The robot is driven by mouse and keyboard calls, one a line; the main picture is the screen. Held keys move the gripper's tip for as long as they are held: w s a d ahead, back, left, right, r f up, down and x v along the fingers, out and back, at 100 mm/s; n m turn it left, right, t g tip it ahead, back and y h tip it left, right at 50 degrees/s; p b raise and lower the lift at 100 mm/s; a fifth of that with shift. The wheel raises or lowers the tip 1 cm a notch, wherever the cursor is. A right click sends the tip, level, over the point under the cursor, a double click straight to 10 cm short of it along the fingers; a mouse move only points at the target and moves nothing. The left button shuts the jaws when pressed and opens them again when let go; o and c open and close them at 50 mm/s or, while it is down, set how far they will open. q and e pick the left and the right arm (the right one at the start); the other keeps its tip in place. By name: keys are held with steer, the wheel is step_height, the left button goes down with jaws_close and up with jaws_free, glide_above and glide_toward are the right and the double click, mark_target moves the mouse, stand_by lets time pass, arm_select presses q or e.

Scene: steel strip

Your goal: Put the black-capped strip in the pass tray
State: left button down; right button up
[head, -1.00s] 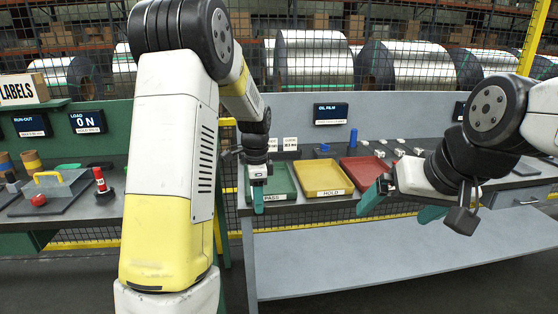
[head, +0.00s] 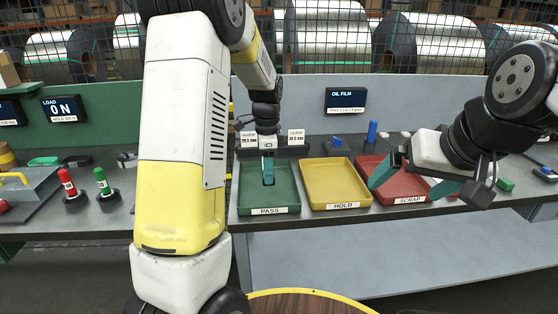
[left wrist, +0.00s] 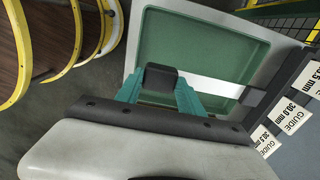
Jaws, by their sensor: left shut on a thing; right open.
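The green pass tray (head: 284,209) sits on the grey bench, with a "PASS" label on its front edge. My left gripper (head: 268,177) is over this tray, pointing down. In the left wrist view its teal fingers (left wrist: 160,95) are shut on the strip (left wrist: 215,88), which is bright with a black cap (left wrist: 255,97) at its far end and a black block between the fingers. The strip spans the green tray (left wrist: 205,42), and its capped end reaches the rim. I cannot tell whether it touches the tray. My right gripper (head: 412,182) is open and empty over the red scrap tray.
The yellow hold tray (head: 337,184) and red scrap tray (head: 400,187) stand to the right of the pass tray. Guide blocks (head: 296,138) stand just behind the pass tray. A red-topped post (head: 67,185) and a green-topped post (head: 102,183) stand on the left bench.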

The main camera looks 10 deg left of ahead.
arm_select(q)
steer(key=shift+f, duration=4)
steer(key=shift+f, duration=0.3)
steer(key=c, duration=0.7)
jaws_free()
steer(key=shift+o, duration=0.2)
steer(key=shift+s, duration=0.1)
steer(key=shift+r, duration=3.95)
